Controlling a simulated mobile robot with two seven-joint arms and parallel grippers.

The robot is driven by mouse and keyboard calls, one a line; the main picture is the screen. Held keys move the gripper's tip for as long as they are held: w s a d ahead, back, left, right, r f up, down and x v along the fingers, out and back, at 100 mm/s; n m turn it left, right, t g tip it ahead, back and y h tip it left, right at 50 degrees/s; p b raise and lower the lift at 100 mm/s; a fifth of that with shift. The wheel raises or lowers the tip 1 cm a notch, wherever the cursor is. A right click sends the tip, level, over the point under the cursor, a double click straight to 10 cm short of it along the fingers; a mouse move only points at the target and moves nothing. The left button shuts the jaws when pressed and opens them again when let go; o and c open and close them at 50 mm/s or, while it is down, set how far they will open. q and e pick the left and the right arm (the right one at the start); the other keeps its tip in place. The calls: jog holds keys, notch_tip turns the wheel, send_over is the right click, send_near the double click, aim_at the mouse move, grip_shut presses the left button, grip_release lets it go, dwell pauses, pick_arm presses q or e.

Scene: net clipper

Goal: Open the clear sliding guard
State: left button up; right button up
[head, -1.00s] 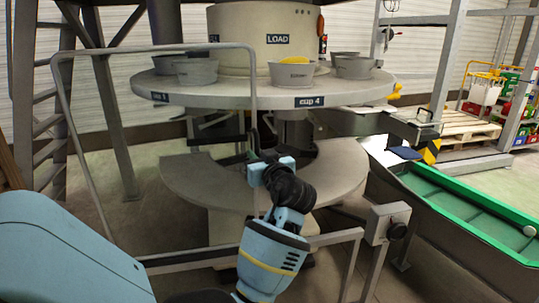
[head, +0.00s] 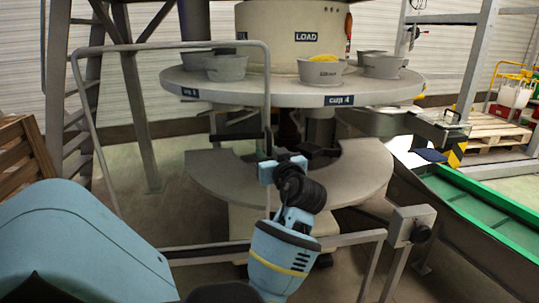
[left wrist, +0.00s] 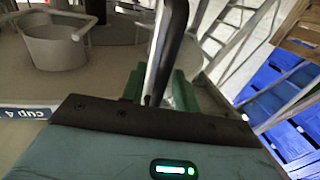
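The clear sliding guard (head: 170,47) shows in the head view as a thin grey frame in front of the round turntable. Its pane is too clear to make out. A dark upright handle (head: 267,142) is on its right post. My left gripper (head: 268,158) is at this handle, low on the right post. In the left wrist view the black handle (left wrist: 172,45) runs between the green fingers (left wrist: 155,92), which look closed around it. The exact contact is partly hidden by the gripper body. My right gripper is in neither view.
The turntable (head: 290,95) carries several grey cups behind the guard. A grey rail with a box (head: 411,225) at its right end runs below it. A green-edged conveyor (head: 490,215) is at right, a wooden crate (head: 25,150) at left.

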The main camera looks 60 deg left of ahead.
pick_arm(q)
jog(key=shift+d, duration=0.1)
jog(key=s+d+b, duration=0.1)
jog(key=d, duration=0.6)
jog(key=shift+s+d, duration=0.25)
jog(key=shift+d, duration=0.1)
dwell(0.5)
